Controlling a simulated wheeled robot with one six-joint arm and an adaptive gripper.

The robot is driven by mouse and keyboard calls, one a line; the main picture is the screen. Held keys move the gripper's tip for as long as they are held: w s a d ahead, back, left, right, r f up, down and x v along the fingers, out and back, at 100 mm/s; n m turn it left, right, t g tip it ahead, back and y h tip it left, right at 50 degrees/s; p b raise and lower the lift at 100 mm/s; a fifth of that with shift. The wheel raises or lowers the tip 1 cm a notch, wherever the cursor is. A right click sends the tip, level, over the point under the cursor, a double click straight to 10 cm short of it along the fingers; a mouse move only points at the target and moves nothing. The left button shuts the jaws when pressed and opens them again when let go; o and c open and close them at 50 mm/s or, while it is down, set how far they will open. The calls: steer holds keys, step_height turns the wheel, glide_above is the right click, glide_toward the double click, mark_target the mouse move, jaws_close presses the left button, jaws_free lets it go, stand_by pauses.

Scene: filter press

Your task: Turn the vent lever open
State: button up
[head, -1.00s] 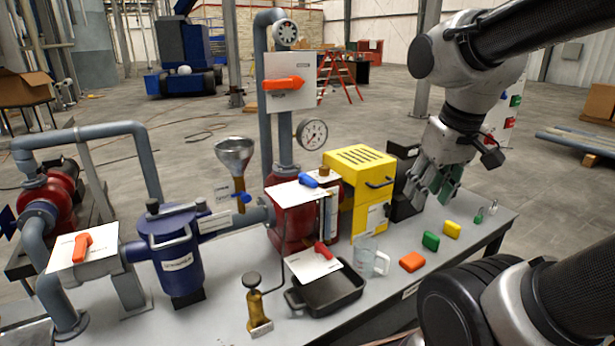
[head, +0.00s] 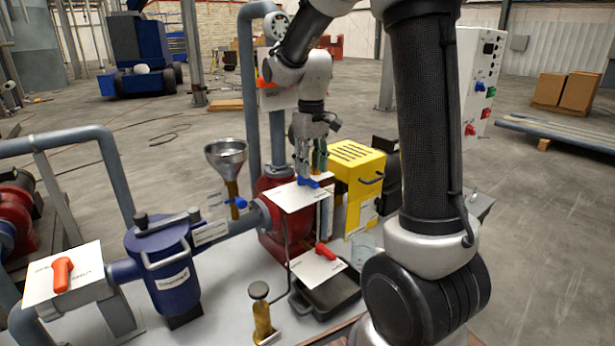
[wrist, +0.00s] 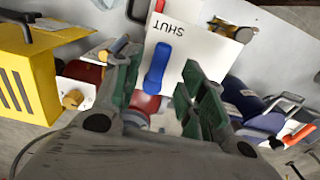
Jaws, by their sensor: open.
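A blue lever (head: 309,182) sits on a white plate (head: 286,198) on top of the red pump-like body (head: 272,240). In the wrist view the blue lever (wrist: 158,68) points toward the word SHUT on the plate (wrist: 200,58). My gripper (head: 311,170) is just above the lever, pointing down. In the wrist view my gripper (wrist: 163,64) is open, with one green-padded finger on each side of the lever and a gap on both sides. No label naming the vent is readable.
A yellow slotted box (head: 357,165) stands close right of my gripper. A funnel (head: 226,158) and gauge pipe (head: 277,140) are near on the left. A red lever (head: 325,251) sits lower, by a black tray (head: 333,296). An orange lever (head: 62,273) is far left.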

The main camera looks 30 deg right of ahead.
mark_target(311, 180)
steer(key=shift+f, duration=1.85)
steer(key=shift+c, duration=0.5)
jaws_close()
